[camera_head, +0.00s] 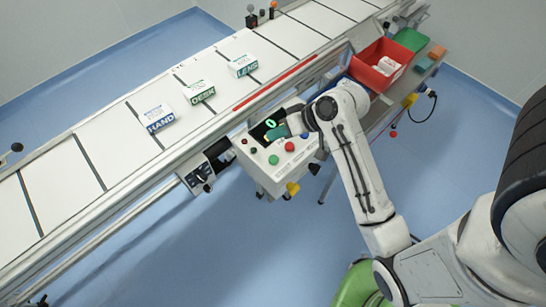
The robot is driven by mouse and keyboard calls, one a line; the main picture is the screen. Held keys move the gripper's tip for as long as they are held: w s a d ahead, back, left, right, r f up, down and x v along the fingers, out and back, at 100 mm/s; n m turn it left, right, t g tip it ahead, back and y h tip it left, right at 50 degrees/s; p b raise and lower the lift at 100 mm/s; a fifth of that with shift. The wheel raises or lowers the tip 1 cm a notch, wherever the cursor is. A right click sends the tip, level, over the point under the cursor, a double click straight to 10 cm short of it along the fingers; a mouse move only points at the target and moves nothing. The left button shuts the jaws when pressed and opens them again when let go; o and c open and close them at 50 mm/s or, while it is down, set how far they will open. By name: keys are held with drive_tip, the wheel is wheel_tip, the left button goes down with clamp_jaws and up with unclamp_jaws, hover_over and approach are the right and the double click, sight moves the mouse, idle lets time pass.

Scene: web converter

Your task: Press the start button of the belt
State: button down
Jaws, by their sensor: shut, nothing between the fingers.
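The control box (267,177) of the belt stands at the belt's near side, with a dark display (262,130) reading a green 0. Its sloped top carries a green button (273,160), a red button (290,146) and small dark knobs at the left. No lettering on the buttons is readable, so I cannot tell which is marked start. My gripper (280,131) is shut and empty, over the upper part of the box beside the display, above the green and red buttons in the picture. Whether it touches the box I cannot tell. My wrist hides the box's right upper part.
The belt (110,125) runs diagonally behind the box and carries white packs labelled HAND (158,118), DESK (200,92) and LENS (243,66). A red bin (372,80) with white packs stands right of my wrist. Blue floor in front of the box is clear.

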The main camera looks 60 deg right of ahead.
drive_tip(key=b, duration=0.7)
hover_over(277, 159)
drive_tip(key=shift+f, duration=3.1)
drive_tip(key=shift+f+b, duration=0.7)
drive_tip(key=shift+f, duration=0.55)
drive_tip(key=shift+f, duration=0.1)
drive_tip(key=shift+f, duration=0.3)
